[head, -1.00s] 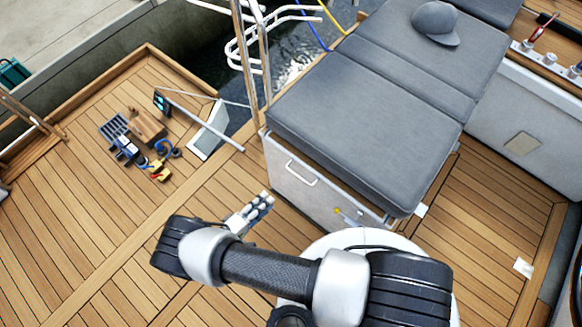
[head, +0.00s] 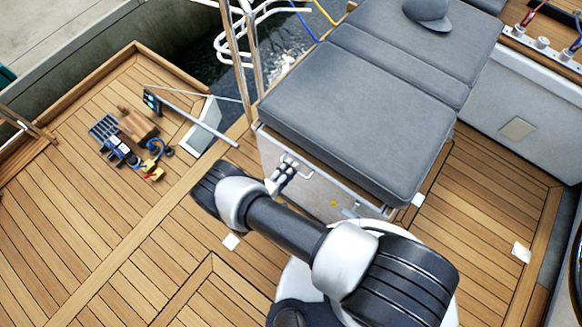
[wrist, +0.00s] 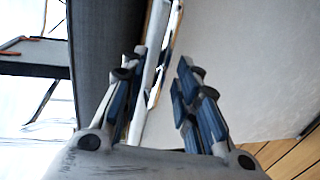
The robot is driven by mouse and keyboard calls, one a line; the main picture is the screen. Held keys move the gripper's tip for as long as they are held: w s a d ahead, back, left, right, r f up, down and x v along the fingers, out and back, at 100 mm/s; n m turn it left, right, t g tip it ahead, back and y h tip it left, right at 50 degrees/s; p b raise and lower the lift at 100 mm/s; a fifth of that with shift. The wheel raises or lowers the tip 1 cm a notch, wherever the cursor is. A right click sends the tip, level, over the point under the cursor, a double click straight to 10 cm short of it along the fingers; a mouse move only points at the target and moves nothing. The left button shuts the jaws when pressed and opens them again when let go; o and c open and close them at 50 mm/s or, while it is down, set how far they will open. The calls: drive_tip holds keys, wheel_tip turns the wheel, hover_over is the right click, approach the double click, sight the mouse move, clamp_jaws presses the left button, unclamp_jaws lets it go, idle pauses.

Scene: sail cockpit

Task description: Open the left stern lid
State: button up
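The grey-cushioned seat locker (head: 345,110) stands right of centre in the head view, and its cushioned top lies flat. Its white front panel (head: 325,205) carries a pale bar handle (head: 298,163). In the wrist view the handle (wrist: 157,60) runs lengthwise between my fingers, nearer the left finger. The white panel (wrist: 245,65) is on the right there, and the grey cushion edge (wrist: 97,45) on the left. My gripper (head: 284,177) is at the handle; in the wrist view its fingers (wrist: 160,90) are apart. I cannot tell whether they touch the bar.
A cap (head: 428,12) lies on the cushions. Metal rail posts (head: 243,60) rise at the locker's left corner. A grate, wooden block (head: 138,125) and coloured tools sit on the left deck. A small white square (head: 231,242) lies on open deck planks.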

drive_tip(key=shift+x, duration=0.85)
drive_tip(key=shift+c, duration=0.3)
clamp_jaws()
drive_tip(key=shift+r, duration=0.1)
